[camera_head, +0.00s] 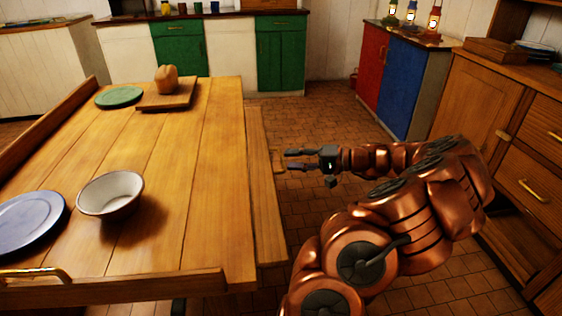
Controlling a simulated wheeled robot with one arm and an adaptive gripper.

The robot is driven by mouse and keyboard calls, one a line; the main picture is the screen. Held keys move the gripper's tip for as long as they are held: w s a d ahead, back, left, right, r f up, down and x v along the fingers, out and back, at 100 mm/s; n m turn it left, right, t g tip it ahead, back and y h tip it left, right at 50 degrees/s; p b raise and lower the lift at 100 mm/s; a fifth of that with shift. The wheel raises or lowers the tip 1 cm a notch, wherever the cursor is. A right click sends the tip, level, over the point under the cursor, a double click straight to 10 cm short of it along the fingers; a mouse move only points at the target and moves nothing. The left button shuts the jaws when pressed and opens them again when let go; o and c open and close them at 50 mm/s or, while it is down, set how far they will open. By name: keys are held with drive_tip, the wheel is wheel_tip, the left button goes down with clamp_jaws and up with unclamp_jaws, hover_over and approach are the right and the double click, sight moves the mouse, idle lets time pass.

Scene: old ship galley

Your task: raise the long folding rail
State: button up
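The long folding rail (264,195) is a wooden board along the right side of the wooden table (217,150). It is folded down, lying lower than the tabletop. A small pale handle (277,161) shows at its outer side. My gripper (284,160) reaches in from the right with its two dark fingers apart, one above and one below in the picture. The fingertips are at the handle; I cannot tell whether they touch it. Nothing is held firmly that I can see.
A white bowl (110,194), a blue plate (30,222), a green plate (119,97) and a board (167,95) with bread stand on the table. Rails stand up at its left (45,125) and near edges (130,288). Wooden drawers (530,185) flank my arm on the right.

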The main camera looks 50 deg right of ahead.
sight(282, 158)
drive_tip(key=shift+x, duration=1.95)
clamp_jaws()
